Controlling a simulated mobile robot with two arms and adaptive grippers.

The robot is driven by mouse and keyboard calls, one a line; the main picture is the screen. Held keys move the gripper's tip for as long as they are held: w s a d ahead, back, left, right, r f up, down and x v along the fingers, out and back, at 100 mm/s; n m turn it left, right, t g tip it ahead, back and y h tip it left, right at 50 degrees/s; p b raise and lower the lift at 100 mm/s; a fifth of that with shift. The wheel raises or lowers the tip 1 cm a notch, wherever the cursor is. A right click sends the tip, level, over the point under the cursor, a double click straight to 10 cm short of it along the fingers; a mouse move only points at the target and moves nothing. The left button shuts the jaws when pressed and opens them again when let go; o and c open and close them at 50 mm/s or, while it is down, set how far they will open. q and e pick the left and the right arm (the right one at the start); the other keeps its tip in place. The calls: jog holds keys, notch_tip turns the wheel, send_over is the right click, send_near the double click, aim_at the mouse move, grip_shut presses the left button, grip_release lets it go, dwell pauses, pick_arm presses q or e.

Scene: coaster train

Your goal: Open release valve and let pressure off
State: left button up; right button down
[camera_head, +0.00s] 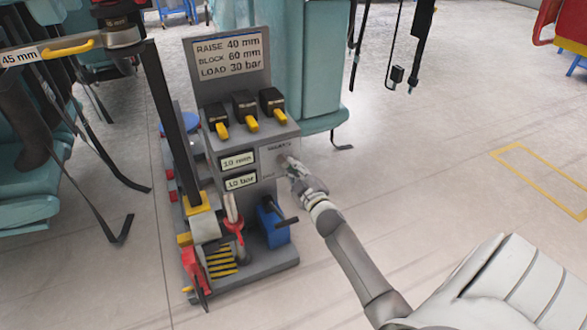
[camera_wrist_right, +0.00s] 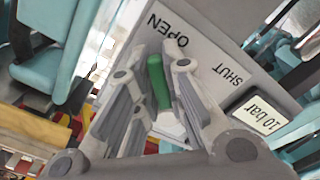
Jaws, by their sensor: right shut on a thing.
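The release valve's green handle (camera_wrist_right: 157,82) sits on the grey panel marked OPEN and SHUT. Its visible end lies nearer the word OPEN than SHUT. My right gripper (camera_wrist_right: 160,75) is shut on the green handle, with a finger on either side. In the head view my right gripper (camera_head: 288,164) is at the right part of the front of the grey control stand (camera_head: 262,165) and hides the handle. The pressure display (camera_head: 241,181) reads 10 bar, and also shows in the wrist view (camera_wrist_right: 260,113). My left gripper is not in view.
A display (camera_head: 238,160) above reads 10 mm. Several black levers with yellow tips (camera_head: 251,125) stand on top, before a sign (camera_head: 229,53) reading RAISE 40 mm, BLOCK 60 mm, LOAD 30 bar. A blue part (camera_head: 273,222) with a dark bar sits below.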

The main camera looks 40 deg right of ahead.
jog(key=c, duration=1.5)
grip_release()
jog(key=shift+s, duration=0.1)
jog(key=v, duration=1.2)
jog(key=shift+a, duration=0.15)
